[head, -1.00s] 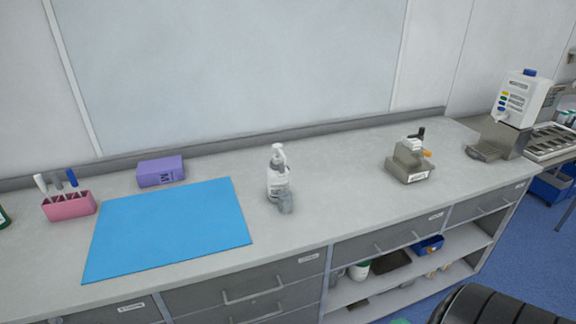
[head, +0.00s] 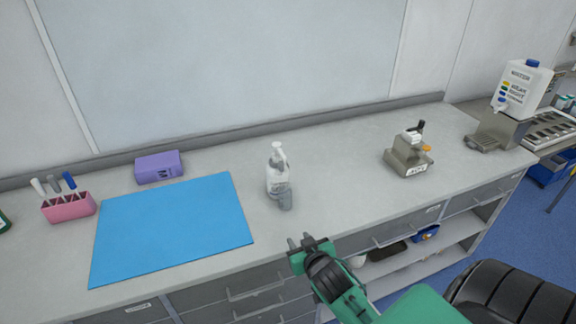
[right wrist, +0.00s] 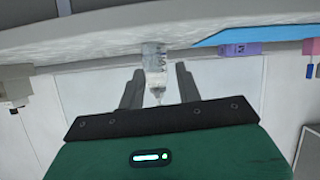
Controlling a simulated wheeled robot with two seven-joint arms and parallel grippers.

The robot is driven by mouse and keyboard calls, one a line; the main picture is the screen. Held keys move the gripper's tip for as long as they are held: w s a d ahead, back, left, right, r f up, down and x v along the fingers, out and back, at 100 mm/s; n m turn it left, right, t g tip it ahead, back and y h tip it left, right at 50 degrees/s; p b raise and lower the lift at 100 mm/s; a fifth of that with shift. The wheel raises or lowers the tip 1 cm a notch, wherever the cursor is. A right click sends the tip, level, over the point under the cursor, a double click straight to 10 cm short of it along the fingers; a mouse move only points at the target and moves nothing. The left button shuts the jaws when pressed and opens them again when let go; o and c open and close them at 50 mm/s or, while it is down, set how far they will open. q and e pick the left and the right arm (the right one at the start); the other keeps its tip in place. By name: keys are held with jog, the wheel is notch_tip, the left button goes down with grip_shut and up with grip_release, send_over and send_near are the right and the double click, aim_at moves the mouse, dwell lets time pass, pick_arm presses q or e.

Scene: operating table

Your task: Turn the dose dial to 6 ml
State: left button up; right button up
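A white pump-top bottle (head: 275,180) stands upright on the counter, with a small clear-grey cup-like part (head: 285,199) at its front. I cannot make out a dose dial or its marks at this size. My right gripper (head: 302,241) is at the counter's front edge, in front of the bottle and apart from it. In the right wrist view, which appears upside down, the two fingers (right wrist: 159,88) are spread and empty, with the bottle (right wrist: 154,70) seen beyond, between them. My left gripper is not in view.
A blue mat (head: 172,228), purple box (head: 159,167) and pink pen holder (head: 68,207) lie to the left. A grey device (head: 405,158) stands to the right, with a white canister (head: 522,88) farther right. The counter around the bottle is mostly clear.

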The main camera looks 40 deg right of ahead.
aim_at(282, 169)
jog(key=w+d+r+t+h, duration=0.1)
jog(key=w+d+r+t, duration=0.45)
jog(key=r, duration=0.25)
jog(key=shift+m+g, duration=0.3)
jog(key=shift+g, duration=0.15)
jog(key=p+x, duration=0.1)
jog(key=x, duration=0.3)
jog(key=p+x, duration=0.1)
jog(key=x, duration=0.3)
jog(key=a+p+x, duration=0.1)
jog(key=p+x, duration=0.1)
jog(key=x, duration=0.2)
jog(key=shift+w+r, duration=0.15)
jog(key=shift+w, duration=0.3)
jog(key=shift+w+d, duration=0.2)
jog(key=shift+w, duration=0.4)
grip_shut()
